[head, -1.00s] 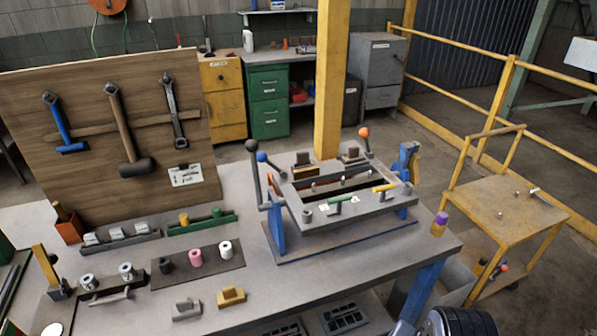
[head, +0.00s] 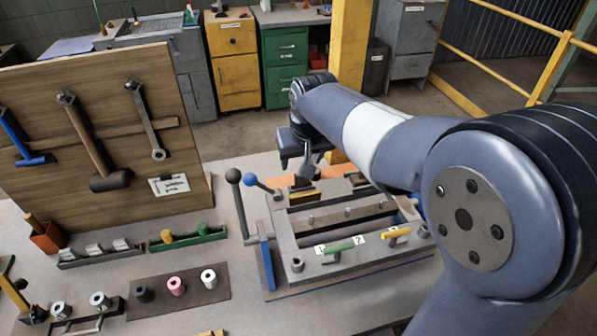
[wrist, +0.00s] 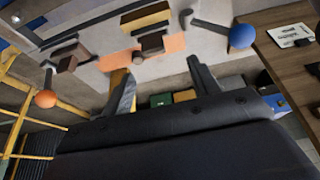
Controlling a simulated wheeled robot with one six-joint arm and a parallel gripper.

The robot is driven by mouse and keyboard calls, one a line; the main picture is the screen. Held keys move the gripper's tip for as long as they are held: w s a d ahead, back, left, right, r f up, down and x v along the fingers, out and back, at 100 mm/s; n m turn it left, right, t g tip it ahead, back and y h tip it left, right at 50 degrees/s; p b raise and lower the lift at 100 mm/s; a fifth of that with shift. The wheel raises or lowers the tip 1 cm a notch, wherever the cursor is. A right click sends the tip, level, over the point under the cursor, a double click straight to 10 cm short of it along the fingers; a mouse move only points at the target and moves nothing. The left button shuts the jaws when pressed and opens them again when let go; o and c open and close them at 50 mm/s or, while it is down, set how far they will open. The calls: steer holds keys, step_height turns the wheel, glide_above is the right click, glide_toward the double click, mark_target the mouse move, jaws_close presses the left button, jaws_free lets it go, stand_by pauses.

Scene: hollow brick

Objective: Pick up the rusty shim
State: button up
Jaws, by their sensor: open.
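I cannot tell for certain which thing is the rusty shim. A flat rusty-orange strip (head: 340,171) lies at the back of the press fixture (head: 350,212), partly hidden by my arm and a dark brown block. The strip also shows in the wrist view (wrist: 112,61), with a brown block (wrist: 152,42) in front of its middle. My gripper (head: 308,165) is above the back of the fixture, small and partly hidden in the head view. In the wrist view my gripper (wrist: 162,78) has its two fingers wide apart with nothing between them. The strip is beyond the fingertips, apart from them.
A blue-knobbed lever (head: 250,180) and a grey-knobbed lever (head: 233,177) stand at the fixture's left. An orange knob (wrist: 46,98) shows in the wrist view. The yellow post (head: 350,50) rises behind the bench. Spools and a tool board (head: 100,150) are at left.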

mark_target(302, 183)
steer(key=shift+d+p+x, duration=0.15)
steer(key=shift+p+x, duration=0.25)
steer(key=shift+x, duration=1.1)
steer(key=shift+d+p+x, duration=0.15)
steer(key=shift+p+x, duration=0.2)
steer(key=shift+x, duration=1.1)
steer(key=shift+d+p+x, duration=0.15)
steer(key=shift+p+x, duration=0.25)
steer(key=shift+x, duration=1.1)
steer(key=shift+c, duration=0.4)
